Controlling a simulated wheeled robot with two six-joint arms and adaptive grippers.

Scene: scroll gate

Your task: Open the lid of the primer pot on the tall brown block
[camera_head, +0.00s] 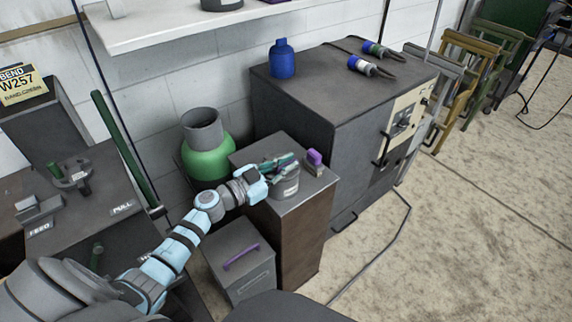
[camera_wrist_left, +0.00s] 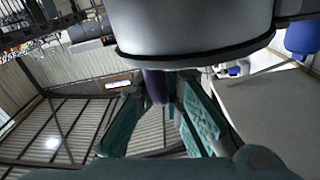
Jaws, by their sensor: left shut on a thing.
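The primer pot (camera_head: 285,188) is a grey round pot with a label, standing on top of the tall brown block (camera_head: 303,235). My left gripper (camera_head: 279,163) is over the top of the pot. In the left wrist view the pot (camera_wrist_left: 190,25) looms large and inverted, with a dark line around its rim. The teal fingers are shut on a purple handle (camera_wrist_left: 155,88) at the pot's lid. The lid looks down on the pot, though the gripper hides much of it in the head view. My right gripper is not in view.
A small purple-topped object (camera_head: 314,157) stands behind the pot on the block. A dark grey cabinet (camera_head: 345,105) with a blue bottle (camera_head: 282,60) stands behind. A green gas cylinder (camera_head: 208,158) is at the left, and a grey bin (camera_head: 238,262) with a purple handle is in front.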

